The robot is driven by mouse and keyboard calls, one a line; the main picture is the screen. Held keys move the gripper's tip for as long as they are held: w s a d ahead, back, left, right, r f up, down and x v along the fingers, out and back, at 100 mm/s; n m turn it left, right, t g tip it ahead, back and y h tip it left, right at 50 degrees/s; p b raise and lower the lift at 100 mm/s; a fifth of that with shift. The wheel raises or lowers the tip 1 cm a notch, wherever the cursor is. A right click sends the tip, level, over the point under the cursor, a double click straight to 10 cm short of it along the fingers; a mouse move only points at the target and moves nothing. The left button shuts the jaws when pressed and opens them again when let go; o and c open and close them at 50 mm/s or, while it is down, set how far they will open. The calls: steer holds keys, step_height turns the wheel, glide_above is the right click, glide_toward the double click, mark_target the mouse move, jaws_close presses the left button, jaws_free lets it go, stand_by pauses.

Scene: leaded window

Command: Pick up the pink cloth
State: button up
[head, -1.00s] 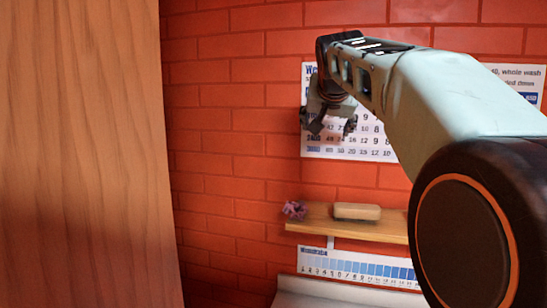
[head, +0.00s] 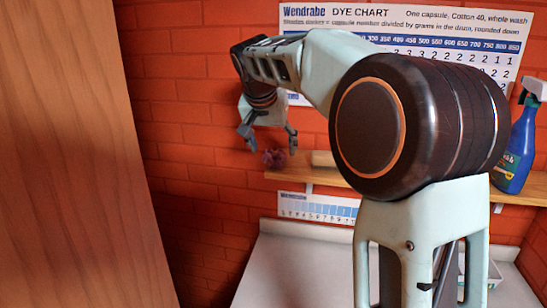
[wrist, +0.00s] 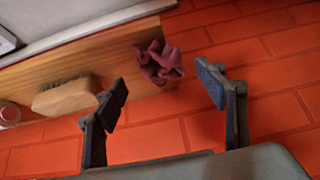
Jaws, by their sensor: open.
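The pink cloth (head: 274,157) is a small crumpled bundle at the left end of a wooden wall shelf (head: 345,180). In the wrist view the cloth (wrist: 160,62) lies at the shelf's end, partly over its edge, beyond and between my fingertips. My gripper (head: 268,140) is open and empty, pointing down just above the cloth in the head view. In the wrist view the two fingers of my gripper (wrist: 163,85) are spread apart, with the cloth nearer the right finger. I cannot tell the exact gap to the cloth.
A tan block or brush (wrist: 66,95) lies on the shelf beside the cloth. A blue spray bottle (head: 518,135) stands at the shelf's right. A red brick wall (head: 190,120) with a dye chart (head: 420,25) is behind. A wooden panel (head: 70,160) fills the left. A pale counter (head: 290,270) lies below.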

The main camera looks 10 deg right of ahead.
mark_target(274, 153)
steer(key=x, duration=0.4)
steer(key=shift+w+p, duration=0.15)
steer(key=shift+p, duration=0.15)
steer(key=c, duration=0.8)
steer(key=shift+c, duration=0.2)
